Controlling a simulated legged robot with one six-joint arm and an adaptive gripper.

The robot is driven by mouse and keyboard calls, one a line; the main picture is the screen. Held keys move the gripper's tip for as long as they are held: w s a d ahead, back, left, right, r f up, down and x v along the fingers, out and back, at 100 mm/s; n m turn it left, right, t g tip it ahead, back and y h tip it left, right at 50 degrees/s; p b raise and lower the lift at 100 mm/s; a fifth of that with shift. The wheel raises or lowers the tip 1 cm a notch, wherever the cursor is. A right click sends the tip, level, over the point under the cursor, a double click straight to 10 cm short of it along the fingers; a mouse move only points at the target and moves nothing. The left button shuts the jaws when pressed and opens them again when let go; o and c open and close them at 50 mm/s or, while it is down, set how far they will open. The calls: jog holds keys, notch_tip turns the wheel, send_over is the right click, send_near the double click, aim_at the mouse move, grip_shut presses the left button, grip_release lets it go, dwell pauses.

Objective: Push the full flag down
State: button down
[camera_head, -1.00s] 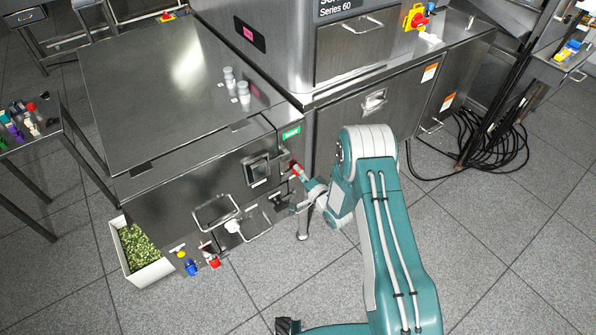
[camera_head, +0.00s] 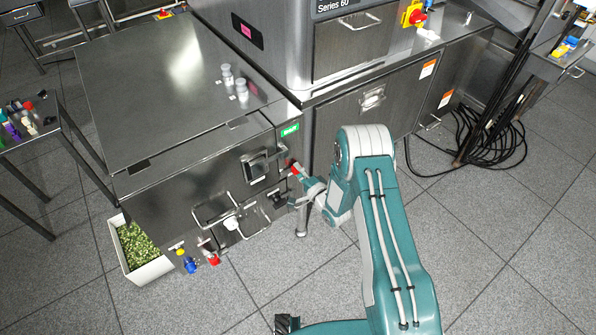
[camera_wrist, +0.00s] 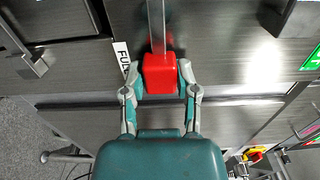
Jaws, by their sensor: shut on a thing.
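The full flag shows as a red block (camera_wrist: 160,75) in the wrist view, beside a white label reading "FULL" (camera_wrist: 123,60) on the dark metal front. My gripper (camera_wrist: 161,84) has its two fingers on either side of the red block and is shut on it. In the head view, the red flag (camera_head: 292,169) is a small red spot on the steel cabinet's front near its right edge, below a green label (camera_head: 290,130). My gripper (camera_head: 300,177) reaches it from the lower right. The far side of the flag is hidden in the wrist view.
The steel cabinet (camera_head: 150,80) carries two small grey bottles (camera_head: 227,76) on top. Handles and a wire loop (camera_head: 215,210) stick out left of the flag. A white bin of green bits (camera_head: 140,248) stands at lower left.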

jog(key=shift+c, duration=1.8)
grip_release()
jog(key=shift+d+f, duration=0.1)
jog(key=shift+d, duration=0.05)
jog(key=v, duration=1.2)
jog(key=shift+w, duration=0.15)
